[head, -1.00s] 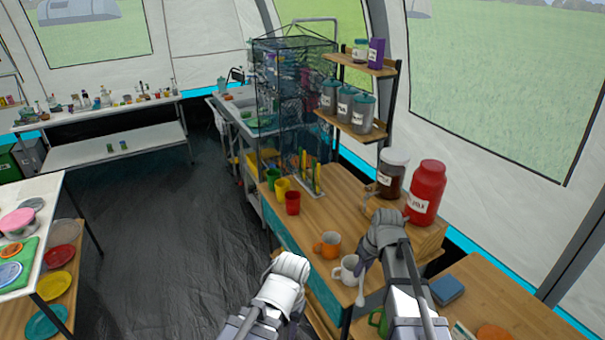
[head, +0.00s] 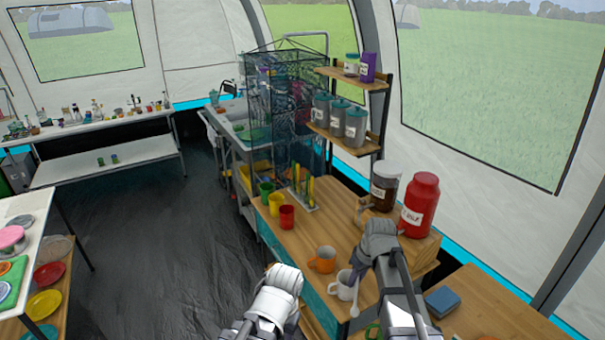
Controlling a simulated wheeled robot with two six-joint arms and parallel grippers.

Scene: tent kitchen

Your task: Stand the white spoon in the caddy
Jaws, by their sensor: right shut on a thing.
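The white spoon (head: 355,307) hangs bowl-down below my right gripper (head: 376,240), beside the white mug. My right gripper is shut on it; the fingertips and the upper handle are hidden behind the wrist. The caddy (head: 311,208) looks like a low grey holder at the far end of the wooden counter, with upright yellow and green utensils in it. It is beyond my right gripper, up and to the left in the picture. My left gripper (head: 287,278) is low, left of the counter's front edge. Its jaws are turned away, so I cannot see whether they are open.
Green, yellow and red cups (head: 287,217) stand left of the caddy. An orange mug (head: 322,260) and a white mug (head: 342,285) stand near the front. A brown jar (head: 384,190) and a red canister (head: 419,205) stand right. The counter's middle (head: 335,220) is clear.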

